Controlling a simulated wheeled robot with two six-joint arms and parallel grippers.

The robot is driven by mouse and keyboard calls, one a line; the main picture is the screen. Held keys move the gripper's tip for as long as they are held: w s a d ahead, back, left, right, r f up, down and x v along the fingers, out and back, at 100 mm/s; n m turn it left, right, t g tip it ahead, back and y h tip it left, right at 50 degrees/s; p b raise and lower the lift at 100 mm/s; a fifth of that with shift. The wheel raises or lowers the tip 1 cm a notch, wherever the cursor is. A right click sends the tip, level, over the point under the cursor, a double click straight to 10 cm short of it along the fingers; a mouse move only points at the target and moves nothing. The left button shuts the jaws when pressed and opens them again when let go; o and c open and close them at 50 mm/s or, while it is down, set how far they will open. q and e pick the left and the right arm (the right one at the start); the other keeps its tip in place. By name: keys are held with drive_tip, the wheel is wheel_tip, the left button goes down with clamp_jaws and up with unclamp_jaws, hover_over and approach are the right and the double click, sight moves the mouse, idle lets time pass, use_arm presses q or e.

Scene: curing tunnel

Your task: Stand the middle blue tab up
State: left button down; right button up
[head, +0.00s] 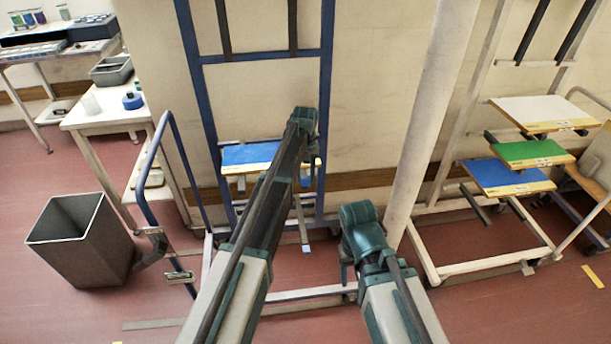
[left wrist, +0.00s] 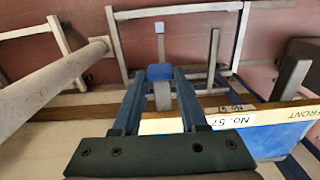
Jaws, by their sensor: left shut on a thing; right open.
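The middle blue tab (left wrist: 160,72) is between the fingertips of my left gripper (left wrist: 160,78), which is shut on it. It sits at the end of a short grey bar (left wrist: 162,98); I cannot tell whether it is flat or upright. A second blue tab (left wrist: 160,28) tips a lower grey bar; it also shows in the head view (head: 305,247). In the head view my left forearm and wrist (head: 303,119) hide the fingers and the held tab. My right gripper (head: 352,228) is open, away from the rack's tabs; its fingers are hardly visible.
A blue panel (head: 248,154) with a yellow edge lies on the blue rack (head: 325,100), close beside my left gripper. A pale pillar (head: 428,125) stands to the right. Another rack holds blue, green and white panels (head: 520,154). A grey bin (head: 82,240) stands left.

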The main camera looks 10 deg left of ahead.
use_arm(q)
drive_tip(key=shift+c, duration=2.2)
unclamp_jaws()
drive_tip(key=shift+r, duration=0.15)
wheel_tip(320, 180, up, 14)
drive_tip(key=p, duration=1.4)
drive_tip(key=shift+f, duration=0.25)
drive_tip(key=shift+w, duration=0.15)
